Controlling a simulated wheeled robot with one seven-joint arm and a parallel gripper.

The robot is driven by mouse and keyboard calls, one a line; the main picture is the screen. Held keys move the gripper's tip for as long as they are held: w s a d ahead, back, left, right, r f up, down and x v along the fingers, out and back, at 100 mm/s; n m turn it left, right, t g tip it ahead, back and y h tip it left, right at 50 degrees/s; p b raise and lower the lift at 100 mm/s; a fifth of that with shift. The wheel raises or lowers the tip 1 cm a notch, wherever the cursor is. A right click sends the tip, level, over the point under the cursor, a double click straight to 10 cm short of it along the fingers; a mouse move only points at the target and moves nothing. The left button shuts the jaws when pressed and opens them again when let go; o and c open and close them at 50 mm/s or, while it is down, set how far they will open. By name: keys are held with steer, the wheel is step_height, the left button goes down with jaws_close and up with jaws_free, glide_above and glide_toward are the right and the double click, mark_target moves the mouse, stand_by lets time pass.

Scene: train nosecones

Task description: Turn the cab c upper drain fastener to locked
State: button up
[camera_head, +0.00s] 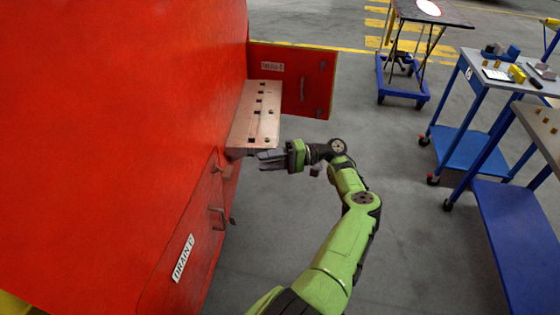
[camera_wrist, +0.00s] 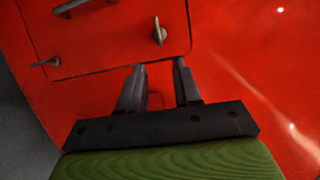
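The drain C cover is a red panel low on the red nosecone, with a white label (camera_head: 183,258) and a grey handle (camera_head: 217,216). A small grey fastener (camera_head: 217,168), apparently the upper one, sits near its top corner. Another fastener (camera_head: 232,220) sits lower. In the wrist view, one fastener (camera_wrist: 159,32) stands upright in the picture near the panel corner; the other (camera_wrist: 45,62) lies sideways at left. My gripper (camera_head: 262,160) is right of the upper fastener, fingers apart and empty. In the wrist view, its fingertips (camera_wrist: 156,66) point at the panel edge, short of the upright fastener.
A wooden shelf (camera_head: 255,120) with several holes projects from the nosecone just above my gripper. Behind it hangs an open red panel (camera_head: 312,85). Blue carts (camera_head: 465,130) with small items stand at right. The grey floor between is clear.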

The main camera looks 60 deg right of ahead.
steer(key=v, duration=0.4)
steer(key=shift+s+d+b, duration=0.2)
steer(key=shift+d+b, duration=0.05)
steer(key=shift+b, duration=0.1)
